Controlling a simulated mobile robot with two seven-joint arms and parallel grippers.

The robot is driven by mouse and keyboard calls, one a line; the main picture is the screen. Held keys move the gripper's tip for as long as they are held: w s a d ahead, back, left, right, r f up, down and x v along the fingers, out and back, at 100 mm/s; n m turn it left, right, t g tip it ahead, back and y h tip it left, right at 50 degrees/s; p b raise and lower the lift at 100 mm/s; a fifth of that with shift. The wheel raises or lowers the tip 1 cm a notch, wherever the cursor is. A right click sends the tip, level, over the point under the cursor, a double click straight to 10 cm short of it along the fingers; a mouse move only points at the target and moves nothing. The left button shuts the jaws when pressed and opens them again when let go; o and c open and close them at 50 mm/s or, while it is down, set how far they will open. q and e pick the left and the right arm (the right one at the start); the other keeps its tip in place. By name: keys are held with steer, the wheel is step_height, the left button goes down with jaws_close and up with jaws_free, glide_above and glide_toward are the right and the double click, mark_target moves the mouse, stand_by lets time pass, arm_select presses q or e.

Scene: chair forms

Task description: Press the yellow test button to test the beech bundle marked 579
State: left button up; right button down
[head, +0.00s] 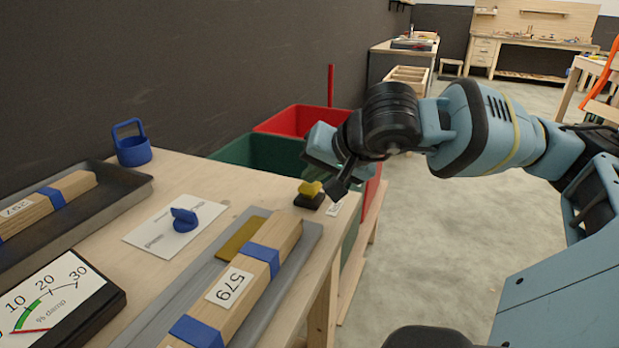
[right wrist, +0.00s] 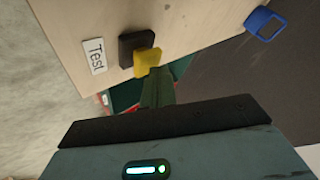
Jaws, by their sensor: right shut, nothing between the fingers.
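The yellow test button (head: 311,188) sits on a black base near the bench's far right corner; it also shows in the right wrist view (right wrist: 147,63), beside a "Test" label (right wrist: 95,56). My right gripper (head: 334,182) is shut and empty, right at the button. In the right wrist view its closed fingertips (right wrist: 156,80) overlap the button's edge; I cannot tell whether they touch. The beech bundle marked 579 (head: 252,272), with blue bands, lies on a grey bed (head: 301,252) beside a brass-coloured plate. The damp meter (head: 62,300) has its red needle at the low left end. My left gripper is not in view.
A blue knob (head: 184,220) stands on a white plate (head: 150,237). A dark tray (head: 128,180) holds another banded bundle (head: 72,187). A blue handled holder (head: 133,150) stands at the back. Green (head: 270,152) and red (head: 290,120) bins stand beyond the bench. Floor at right is open.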

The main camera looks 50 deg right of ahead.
steer(key=shift+f+b, duration=0.65)
stand_by(0.8)
steer(key=shift+r, duration=0.15)
steer(key=shift+r+p, duration=0.8)
steer(key=shift+p, duration=0.1)
steer(key=shift+r+p, duration=0.4)
steer(key=shift+r, duration=0.1)
steer(key=shift+r, duration=0.1)
